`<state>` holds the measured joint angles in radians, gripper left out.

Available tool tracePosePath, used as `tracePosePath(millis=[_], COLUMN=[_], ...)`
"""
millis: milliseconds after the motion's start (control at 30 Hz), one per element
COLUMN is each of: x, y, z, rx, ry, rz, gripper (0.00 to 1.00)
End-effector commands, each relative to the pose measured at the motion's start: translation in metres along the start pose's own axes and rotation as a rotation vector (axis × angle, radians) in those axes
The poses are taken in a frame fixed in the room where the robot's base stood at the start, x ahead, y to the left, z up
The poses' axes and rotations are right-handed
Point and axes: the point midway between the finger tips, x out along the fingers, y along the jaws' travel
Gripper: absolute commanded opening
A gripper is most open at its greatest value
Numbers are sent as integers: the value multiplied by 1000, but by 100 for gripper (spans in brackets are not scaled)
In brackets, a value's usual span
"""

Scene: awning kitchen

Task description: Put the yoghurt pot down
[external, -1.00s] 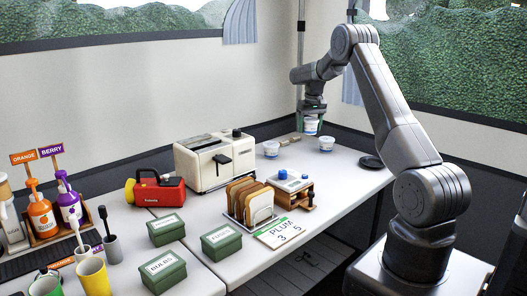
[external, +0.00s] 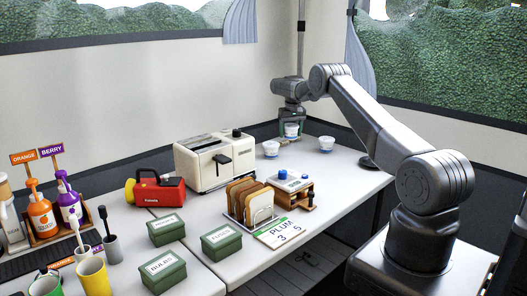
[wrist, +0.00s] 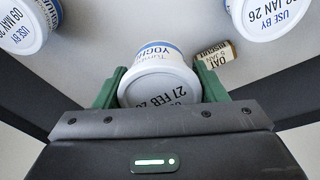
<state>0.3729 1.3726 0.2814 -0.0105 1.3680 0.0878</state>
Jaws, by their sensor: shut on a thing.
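My gripper (external: 291,129) is at the far end of the counter, pointing down, with its green fingers on both sides of a white yoghurt pot (external: 291,131). In the wrist view the gripper (wrist: 160,88) is shut on this pot (wrist: 158,88). Its white lid reads "27 FEB" and faces the camera; its side reads "YOGHU". The pot looks upright and low over the far counter; I cannot tell whether its base touches. Two similar pots stand nearby, one at the left (wrist: 22,24) marked "09 MAY 26" and one at the right (wrist: 268,14) marked "JAN 26".
A small oat biscuit packet (wrist: 214,54) lies just right of the held pot. Bare counter (external: 335,175) lies right of the box.

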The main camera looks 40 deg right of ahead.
Motion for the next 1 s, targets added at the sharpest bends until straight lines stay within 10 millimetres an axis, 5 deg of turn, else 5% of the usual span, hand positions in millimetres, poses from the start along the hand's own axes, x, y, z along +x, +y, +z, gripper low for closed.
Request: tracePosePath(millis=[433,800,833,933,1000], x=[48,56,56,55,55], y=[0,0,0,0,0], z=[6,7,7,7,7], rx=[0,0,0,0,0], ry=[0,1,1,1,1], rz=[0,0,0,0,0], gripper=[39,39,67,86,87])
